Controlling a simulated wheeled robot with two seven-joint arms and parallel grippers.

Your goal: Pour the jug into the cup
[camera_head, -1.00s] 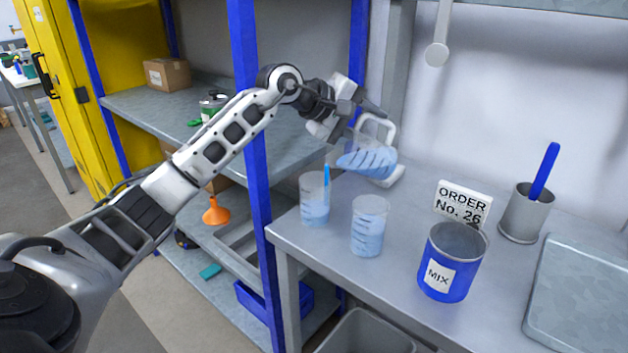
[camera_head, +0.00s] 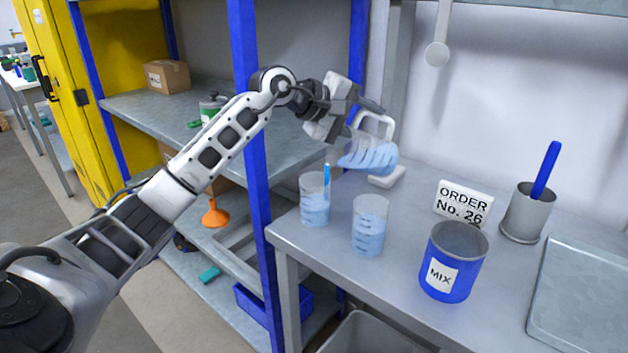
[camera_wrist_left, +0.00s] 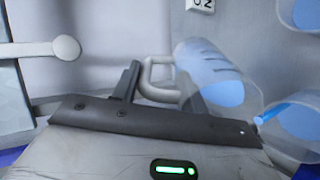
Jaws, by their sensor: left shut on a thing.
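My left gripper (camera_head: 366,110) is shut on the handle of a clear jug (camera_head: 366,157) and holds it above the table, tilted to the left. The jug holds pale blue liquid, and in the left wrist view the jug (camera_wrist_left: 215,72) shows with its handle between my fingers. Below and left of it stands a clear cup with a blue stick (camera_head: 315,207), upright, with blue liquid in it. A second clear cup (camera_head: 369,232) with blue liquid stands upright nearer the front. I see no stream of liquid. My right gripper is not in view.
A blue MIX can (camera_head: 452,272), an order sign (camera_head: 463,202) and a grey pot with a blue handle (camera_head: 526,214) stand to the right on the grey table (camera_head: 410,200). A blue shelf post (camera_head: 250,140) stands close by my left arm.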

